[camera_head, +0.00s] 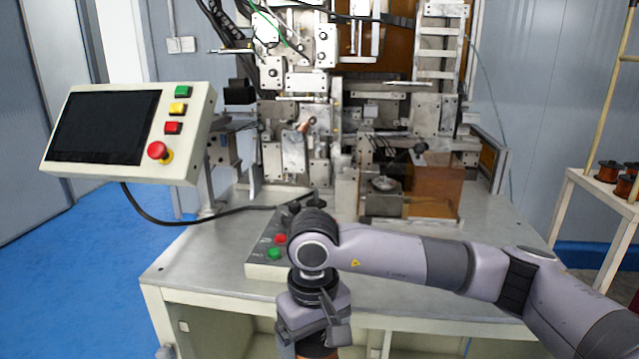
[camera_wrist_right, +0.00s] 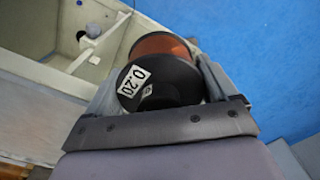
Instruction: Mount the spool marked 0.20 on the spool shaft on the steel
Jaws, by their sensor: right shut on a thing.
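The spool marked 0.20 (camera_wrist_right: 150,82) has black flanges and copper-coloured wire, with a white label on the flange facing the camera. My right gripper (camera_wrist_right: 157,88) is shut on it, with one finger on each side. In the head view my right gripper (camera_head: 312,340) points down in front of the machine table's front edge, and a bit of the copper wire (camera_head: 318,352) shows at the bottom of the picture. I cannot make out the spool shaft for certain among the machine's steel parts (camera_head: 300,150). My left gripper is not in view.
The winder stands on a pale table (camera_head: 200,262) with a button box (camera_head: 262,262) at its front. A screen panel (camera_head: 105,128) stands at left. Several spools (camera_head: 607,171) sit on a rack (camera_head: 585,185) at right. Blue floor is clear at left.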

